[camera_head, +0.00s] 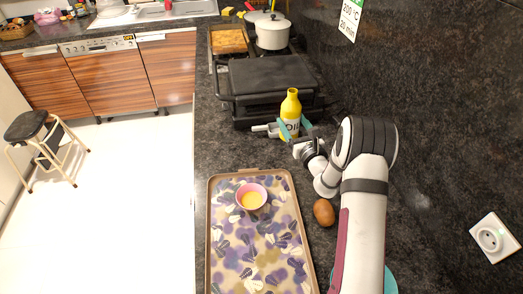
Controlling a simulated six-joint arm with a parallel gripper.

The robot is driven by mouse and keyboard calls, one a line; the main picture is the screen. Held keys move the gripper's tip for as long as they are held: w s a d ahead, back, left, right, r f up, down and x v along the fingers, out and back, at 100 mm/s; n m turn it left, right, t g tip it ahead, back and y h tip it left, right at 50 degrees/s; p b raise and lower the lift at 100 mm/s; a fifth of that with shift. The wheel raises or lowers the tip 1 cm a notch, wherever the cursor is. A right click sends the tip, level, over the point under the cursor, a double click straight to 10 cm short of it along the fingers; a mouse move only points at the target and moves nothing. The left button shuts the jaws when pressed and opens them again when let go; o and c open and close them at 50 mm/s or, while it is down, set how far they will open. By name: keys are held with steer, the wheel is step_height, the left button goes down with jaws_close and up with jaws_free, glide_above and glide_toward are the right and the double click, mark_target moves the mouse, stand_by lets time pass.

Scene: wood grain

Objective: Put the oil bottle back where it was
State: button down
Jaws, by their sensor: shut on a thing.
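The oil bottle (291,108) is yellow with a dark label band. It stands upright just in front of the black grill. My gripper (292,129) is shut on its lower part, with teal fingers on either side of it. Whether the bottle's base touches the counter is hard to tell, as the gripper hides part of it. My white arm reaches up to it from the lower right.
A patterned tray (228,232) with a pink bowl (262,189) of yellow liquid lies at the front. A brown kiwi-like fruit (324,212) is beside my arm. The black grill (270,82) stands behind the bottle. Bare dark counter (222,150) lies to the bottle's left.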

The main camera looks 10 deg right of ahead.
steer(key=shift+w+d+f+m+h, duration=0.25)
steer(key=shift+d+m+h, duration=0.1)
steer(key=shift+h, duration=0.2)
steer(key=shift+w+d+f+m+h, duration=0.25)
steer(key=shift+m+h, duration=0.1)
steer(key=shift+h, duration=0.2)
steer(key=w+a+f, duration=0.2)
steer(key=a+f, duration=0.1)
steer(key=w+a+f, duration=0.2)
steer(key=f, duration=0.2)
steer(key=w+a+f, duration=0.1)
steer(key=a+f, duration=0.2)
steer(key=shift+w+a+f, duration=0.15)
steer(key=shift+w+a, duration=0.2)
steer(key=shift+w, duration=0.05)
steer(key=shift+f, duration=0.1)
jaws_free()
